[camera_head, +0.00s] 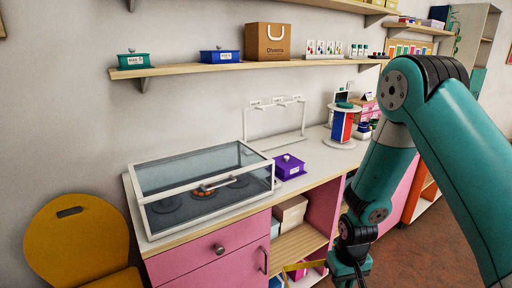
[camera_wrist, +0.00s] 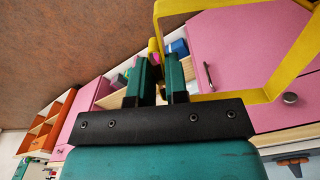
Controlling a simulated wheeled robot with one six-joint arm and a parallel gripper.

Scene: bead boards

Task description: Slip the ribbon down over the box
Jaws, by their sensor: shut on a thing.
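My gripper (camera_wrist: 160,72) is shut on a yellow ribbon (camera_wrist: 296,62), a stiff open loop that spreads to the right of the fingers in the wrist view. In the head view my gripper is low at the bottom edge, in front of the pink cabinet, and a strip of the ribbon (camera_head: 297,267) shows to its left. A green box (camera_head: 134,61) and a blue box (camera_head: 220,56) stand on the wall shelf.
A glass-topped case (camera_head: 205,182) fills the left of the counter (camera_head: 318,165). A white rack (camera_head: 277,122) and a round stand (camera_head: 342,126) are behind and right of the purple box. A yellow chair (camera_head: 78,240) stands left.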

